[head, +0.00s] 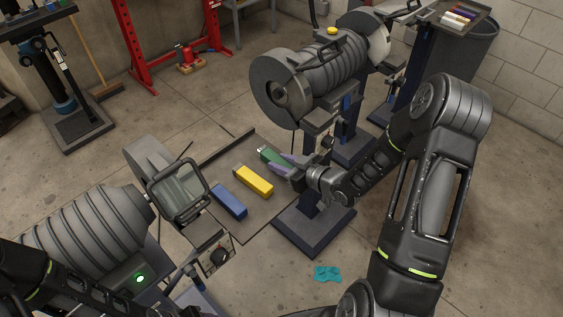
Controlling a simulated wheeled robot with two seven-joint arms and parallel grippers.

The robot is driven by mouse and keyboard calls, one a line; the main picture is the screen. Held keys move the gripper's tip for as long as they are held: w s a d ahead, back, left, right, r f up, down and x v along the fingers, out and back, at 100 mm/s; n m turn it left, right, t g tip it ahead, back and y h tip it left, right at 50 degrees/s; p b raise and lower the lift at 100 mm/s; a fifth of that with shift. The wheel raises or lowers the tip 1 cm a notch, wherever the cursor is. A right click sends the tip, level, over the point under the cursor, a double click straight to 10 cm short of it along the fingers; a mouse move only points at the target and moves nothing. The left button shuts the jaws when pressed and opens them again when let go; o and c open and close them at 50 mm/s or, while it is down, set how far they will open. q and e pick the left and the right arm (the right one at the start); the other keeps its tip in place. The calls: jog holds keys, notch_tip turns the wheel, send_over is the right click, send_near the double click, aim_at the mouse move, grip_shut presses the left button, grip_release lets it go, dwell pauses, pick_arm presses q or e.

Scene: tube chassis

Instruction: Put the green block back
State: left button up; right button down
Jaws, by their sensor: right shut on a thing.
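The green block (268,155) is at the far end of a row of blocks over a dark tray (233,147). Its pale left end shows. My right gripper (283,162) reaches in from the right and is shut on the green block's right part. Purple strips lie along both sides of the block at the jaws. I cannot tell whether the block touches the tray. A yellow block (254,180) and a blue block (229,201) lie on the tray nearer to me. My left arm shows at the lower left, but its gripper is not in view.
A ribbed grey machine (318,78) stands just behind the right gripper. Another ribbed machine (95,228) with a clear shield (177,192) stands left of the tray. A teal cloth (327,273) lies on the floor. A tray of markers (462,16) is at the upper right.

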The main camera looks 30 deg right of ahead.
jog(key=shift+r, duration=0.1)
jog(key=shift+f+b, duration=0.3)
jog(key=c, duration=1)
grip_release()
jog(key=shift+c, duration=0.2)
jog(key=shift+r, duration=0.2)
jog(key=shift+s+r+p, duration=0.1)
jog(key=shift+p, duration=0.25)
jog(key=v, duration=1.2)
jog(key=shift+b, duration=0.35)
